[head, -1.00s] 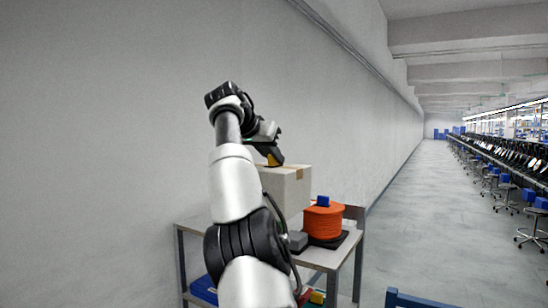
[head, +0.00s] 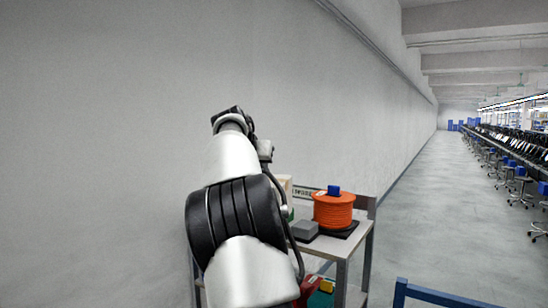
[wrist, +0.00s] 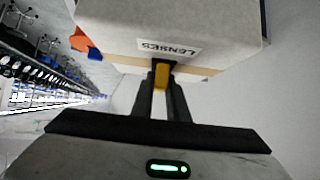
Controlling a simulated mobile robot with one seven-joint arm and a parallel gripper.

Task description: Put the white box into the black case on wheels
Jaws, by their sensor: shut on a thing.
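The white box (wrist: 170,22), pale with tan tape and a LENSES label, fills the top of the wrist view. My gripper (wrist: 162,78) is shut on a yellow piece at the box's taped side. In the head view, a small part of the box (head: 286,183) shows past my arm, which hides most of it and my fingertips. I cannot tell whether the box touches the table. The black case on wheels is not visible in either view.
A grey table (head: 345,252) carries an orange spool (head: 333,212) with a blue block on top, and a small grey block (head: 304,230). Coloured items lie below. A blue rail (head: 445,297) stands at the lower right. A wall runs along the left; the aisle floor at right is open.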

